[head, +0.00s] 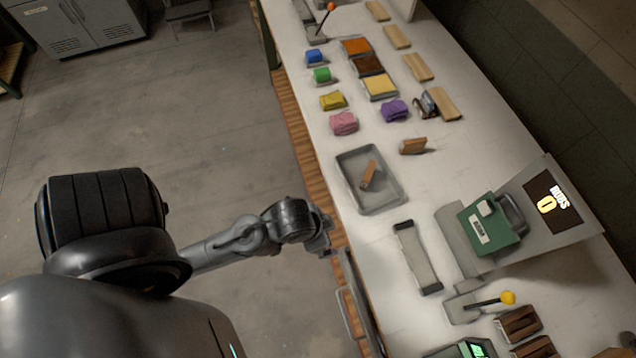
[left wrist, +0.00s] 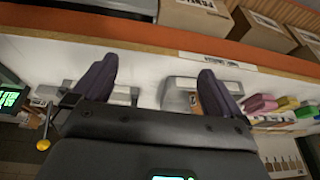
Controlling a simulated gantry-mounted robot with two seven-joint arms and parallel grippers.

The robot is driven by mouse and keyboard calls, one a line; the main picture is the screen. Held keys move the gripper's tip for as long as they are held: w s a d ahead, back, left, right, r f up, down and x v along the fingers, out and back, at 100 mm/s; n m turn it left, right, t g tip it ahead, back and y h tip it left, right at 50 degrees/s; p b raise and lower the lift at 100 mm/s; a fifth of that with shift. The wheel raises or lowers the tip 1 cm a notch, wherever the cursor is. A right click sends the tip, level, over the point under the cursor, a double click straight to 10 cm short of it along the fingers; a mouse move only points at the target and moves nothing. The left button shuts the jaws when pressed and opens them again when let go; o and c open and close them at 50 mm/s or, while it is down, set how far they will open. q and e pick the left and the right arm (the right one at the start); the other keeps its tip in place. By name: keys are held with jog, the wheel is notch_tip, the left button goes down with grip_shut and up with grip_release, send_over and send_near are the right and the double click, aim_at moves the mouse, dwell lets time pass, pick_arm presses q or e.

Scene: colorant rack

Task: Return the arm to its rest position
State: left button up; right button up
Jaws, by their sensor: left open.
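My left arm (head: 230,243) reaches in from the left in the head view. Its gripper (head: 322,236) is just off the near edge of the white counter, beside the metal tray and apart from it. In the left wrist view the gripper (left wrist: 156,75) shows two dark fingers spread apart with nothing between them, so it is open and empty. My right gripper does not show in either view.
The counter (head: 385,215) holds a metal tray (head: 389,203) with a brown stick (head: 369,174), a green-fronted machine (head: 486,224), coloured blocks and wooden pieces. A yellow-knobbed lever (head: 508,298) stands at the lower right.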

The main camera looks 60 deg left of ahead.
pick_arm(q)
jog(key=shift+s+a, duration=0.2)
jog(key=shift+s, duration=0.45)
notch_tip(320, 180, up, 18)
jog(key=p, duration=1.8)
jog(key=shift+r, duration=0.15)
